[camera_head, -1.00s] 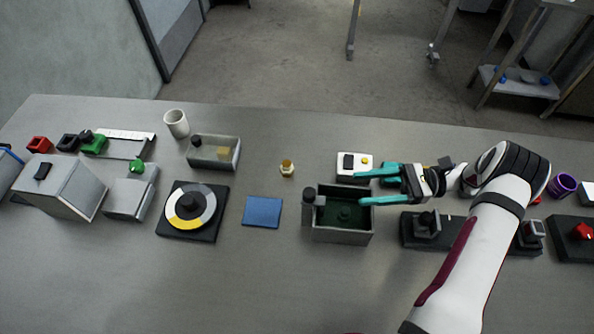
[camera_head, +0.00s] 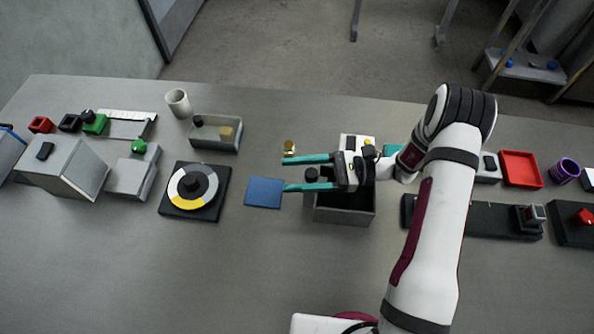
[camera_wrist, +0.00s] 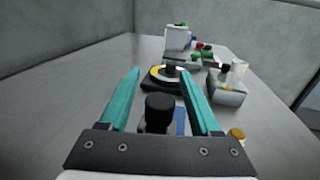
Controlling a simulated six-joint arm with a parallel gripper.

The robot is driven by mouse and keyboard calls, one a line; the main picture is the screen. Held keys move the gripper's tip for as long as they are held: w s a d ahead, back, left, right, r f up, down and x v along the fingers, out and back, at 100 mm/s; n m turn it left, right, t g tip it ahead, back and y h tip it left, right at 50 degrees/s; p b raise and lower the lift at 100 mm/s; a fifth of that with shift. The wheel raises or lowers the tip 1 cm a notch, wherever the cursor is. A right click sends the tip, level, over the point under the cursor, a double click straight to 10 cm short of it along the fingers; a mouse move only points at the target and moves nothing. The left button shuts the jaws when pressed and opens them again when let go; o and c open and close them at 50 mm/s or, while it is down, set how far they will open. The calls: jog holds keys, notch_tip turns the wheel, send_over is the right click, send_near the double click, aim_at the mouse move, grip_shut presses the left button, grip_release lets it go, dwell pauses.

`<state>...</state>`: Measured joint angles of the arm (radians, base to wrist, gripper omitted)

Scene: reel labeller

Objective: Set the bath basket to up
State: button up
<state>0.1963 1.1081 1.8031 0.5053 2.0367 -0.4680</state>
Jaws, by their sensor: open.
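The bath is a grey open box (camera_head: 343,217) in the middle of the table; my gripper covers much of its inside. A black knob (camera_head: 311,174) stands at its left end, probably the basket's handle; the basket itself is hidden. My gripper (camera_head: 285,174) is open and level over the bath, its teal fingers pointing left. The knob appears between the two fingers, and in the wrist view the knob (camera_wrist: 158,112) is between them too, near the palm. I see no clear contact.
A blue pad (camera_head: 264,193) lies left of the bath, with a dial (camera_head: 193,187) on a black base beyond it. A small brass piece (camera_head: 289,147) stands behind the fingers. A white switch box (camera_head: 357,142) sits behind the bath. The front table is clear.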

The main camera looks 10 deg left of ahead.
grip_shut()
dwell(1.4)
